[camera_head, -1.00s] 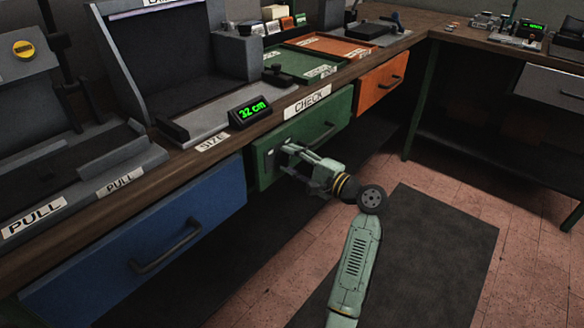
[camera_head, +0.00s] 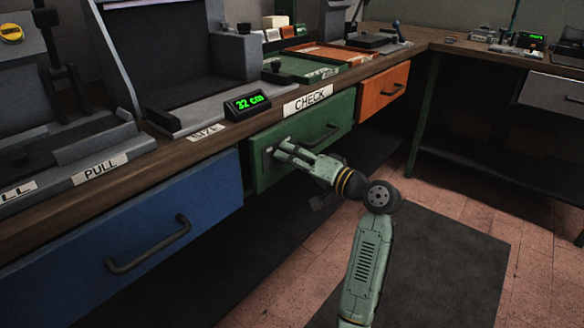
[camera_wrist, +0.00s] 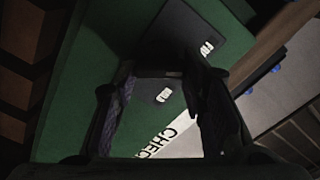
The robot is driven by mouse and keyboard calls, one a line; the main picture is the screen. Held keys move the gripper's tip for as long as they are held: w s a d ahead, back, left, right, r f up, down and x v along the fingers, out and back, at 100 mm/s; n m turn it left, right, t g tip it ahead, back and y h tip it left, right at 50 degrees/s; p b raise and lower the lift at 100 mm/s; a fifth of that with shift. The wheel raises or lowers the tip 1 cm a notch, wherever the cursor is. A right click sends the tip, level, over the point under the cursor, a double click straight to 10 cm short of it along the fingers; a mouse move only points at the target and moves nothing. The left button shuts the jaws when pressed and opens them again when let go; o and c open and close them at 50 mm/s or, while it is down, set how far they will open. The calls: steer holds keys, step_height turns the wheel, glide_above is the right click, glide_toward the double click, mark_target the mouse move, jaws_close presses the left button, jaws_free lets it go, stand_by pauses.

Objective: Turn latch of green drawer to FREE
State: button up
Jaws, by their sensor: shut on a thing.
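The green drawer (camera_head: 298,126) is under the bench top, below the CHECK label, and looks shut. Its latch, on a dark plate (camera_wrist: 186,32), is at the left end of the drawer front. Two small white labels (camera_wrist: 207,47) show on the plate, too small to read. My gripper (camera_head: 277,150) is at the latch, its fingers pointing at the drawer front. In the wrist view, my gripper (camera_wrist: 165,76) is shut on the dark latch knob (camera_wrist: 158,71) between its fingertips. The fingers hide part of the latch, so I cannot tell its setting.
The blue drawer (camera_head: 100,235) with its bar handle is to the left, the orange drawer (camera_head: 375,95) to the right. Open floor with a dark mat (camera_head: 450,250) lies at the right.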

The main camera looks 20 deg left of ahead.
steer(key=shift+n+b, duration=0.65)
steer(key=shift+n, duration=0.15)
steer(key=o, duration=1.2)
steer(key=shift+c, duration=0.2)
steer(key=v, duration=1.2)
steer(key=shift+r, duration=0.1)
